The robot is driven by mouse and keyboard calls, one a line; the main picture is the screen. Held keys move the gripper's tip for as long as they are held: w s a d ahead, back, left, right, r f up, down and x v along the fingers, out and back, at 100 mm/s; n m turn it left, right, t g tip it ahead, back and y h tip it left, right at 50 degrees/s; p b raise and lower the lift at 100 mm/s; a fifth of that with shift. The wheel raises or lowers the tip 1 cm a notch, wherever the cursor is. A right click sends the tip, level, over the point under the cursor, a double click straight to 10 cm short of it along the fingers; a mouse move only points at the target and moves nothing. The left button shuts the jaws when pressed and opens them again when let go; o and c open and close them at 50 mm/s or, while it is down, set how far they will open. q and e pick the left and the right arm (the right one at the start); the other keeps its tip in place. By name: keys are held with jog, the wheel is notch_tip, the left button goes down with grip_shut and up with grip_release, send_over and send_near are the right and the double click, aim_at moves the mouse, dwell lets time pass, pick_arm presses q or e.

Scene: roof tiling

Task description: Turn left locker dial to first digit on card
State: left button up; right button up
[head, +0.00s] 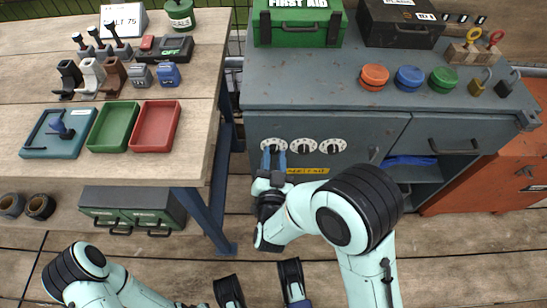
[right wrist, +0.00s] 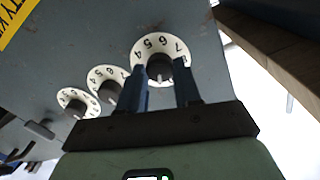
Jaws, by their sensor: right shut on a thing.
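The left locker dial (head: 271,147) is the leftmost of three white numbered dials on the front of the grey cabinet (head: 395,135). My right gripper (head: 273,154) reaches it from below, its blue fingers shut on the dial's dark knob. In the right wrist view, the same dial (right wrist: 152,44) shows 4, 5, 6 and 7 around the knob between the fingers; the set digit cannot be told.
The middle dial (head: 305,146) and right dial (head: 333,146) sit close beside the left one. A yellow label (head: 308,171) is below them. The wooden table (head: 195,135) and its blue leg stand left of the cabinet. A first aid box (head: 297,24) is on the cabinet top.

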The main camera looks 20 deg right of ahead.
jog(key=m, duration=0.2)
jog(key=shift+m, duration=0.4)
jog(key=m, duration=0.8)
jog(key=shift+m+y, duration=0.4)
pick_arm(q)
jog(key=shift+s+a+f, duration=0.1)
jog(key=shift+s+f, duration=0.1)
jog(key=shift+s, duration=0.35)
pick_arm(e)
jog(key=shift+m, duration=1.8)
jog(key=o, duration=1)
jog(key=shift+o, duration=0.2)
jog(key=shift+s, duration=0.1)
